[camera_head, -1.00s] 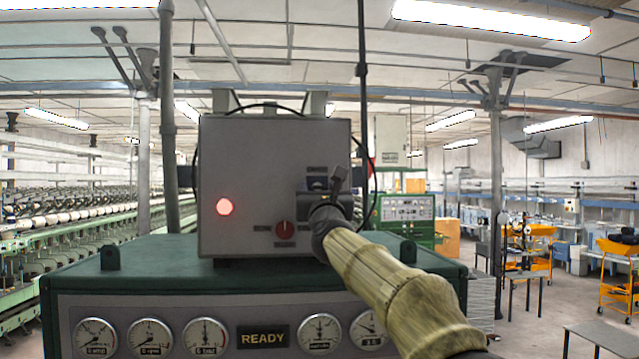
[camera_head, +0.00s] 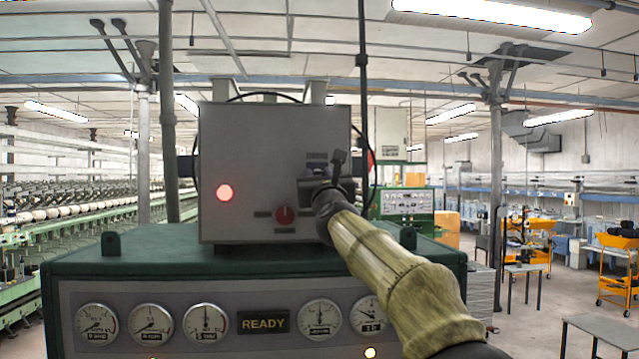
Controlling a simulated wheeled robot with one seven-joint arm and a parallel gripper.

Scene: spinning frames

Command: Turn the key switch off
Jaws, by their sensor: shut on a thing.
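A grey control box (camera_head: 250,150) stands on a dark green machine top. My gripper (camera_head: 318,186) is at the right part of the face, under a small dark label plate. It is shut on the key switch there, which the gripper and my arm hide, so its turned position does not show. My arm reaches in from the lower right.
The green machine top (camera_head: 180,262) carries the box. Its front panel has several round gauges (camera_head: 205,323) and a READY sign (camera_head: 263,322). A dark cable hangs by the box's right side. The aisle at the right has orange carts (camera_head: 525,245) and a grey table (camera_head: 605,335).

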